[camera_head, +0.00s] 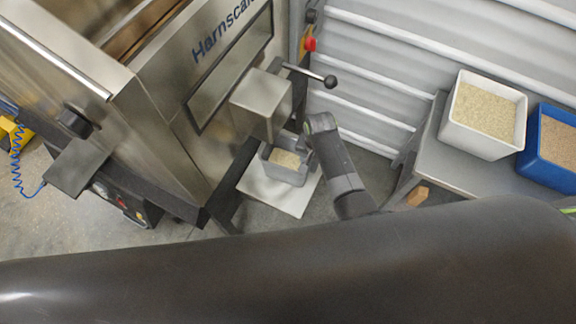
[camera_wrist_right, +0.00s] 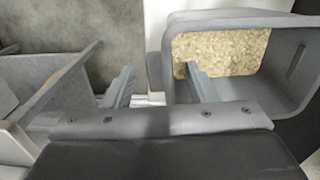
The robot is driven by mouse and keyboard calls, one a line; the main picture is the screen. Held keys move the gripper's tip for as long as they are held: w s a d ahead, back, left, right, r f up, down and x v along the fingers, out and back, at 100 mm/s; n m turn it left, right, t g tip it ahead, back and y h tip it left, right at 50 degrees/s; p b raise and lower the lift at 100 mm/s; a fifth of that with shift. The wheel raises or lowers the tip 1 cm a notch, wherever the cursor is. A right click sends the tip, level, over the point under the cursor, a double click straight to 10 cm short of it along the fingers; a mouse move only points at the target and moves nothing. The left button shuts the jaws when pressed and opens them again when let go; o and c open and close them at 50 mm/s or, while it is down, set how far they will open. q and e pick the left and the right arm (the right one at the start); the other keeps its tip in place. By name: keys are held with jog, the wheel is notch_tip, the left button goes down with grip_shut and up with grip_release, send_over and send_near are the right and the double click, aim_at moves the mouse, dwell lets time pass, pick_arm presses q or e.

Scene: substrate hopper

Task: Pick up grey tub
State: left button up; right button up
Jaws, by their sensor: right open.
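The grey tub (camera_head: 286,167) stands under the hopper's metal outlet box (camera_head: 262,103), on a white plate (camera_head: 290,196) near the floor. It holds pale granular substrate. My right gripper (camera_head: 306,142) is at the tub's right rim in the head view. In the right wrist view the tub (camera_wrist_right: 292,85) fills the right side. My right gripper (camera_wrist_right: 160,82) is open there, one finger over the tub's inside and the other outside its near wall. I cannot tell whether the fingers touch the wall. My left gripper is not in view.
The steel hopper (camera_head: 165,110) stands at left, with a black ball-ended lever (camera_head: 329,81) above my right arm. At right, a grey bench (camera_head: 445,162) bears a white tub (camera_head: 470,135) and a blue tub (camera_head: 535,157). A ribbed wall (camera_head: 400,60) stands behind.

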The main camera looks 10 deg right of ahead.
jog(key=shift+c, duration=0.3)
grip_shut()
jog(key=shift+w, duration=0.1)
jog(key=shift+r, duration=0.1)
jog(key=shift+r, duration=0.3)
notch_tip(320, 180, up, 9)
jog(key=p, duration=0.1)
jog(key=shift+r, duration=0.15)
dwell(0.4)
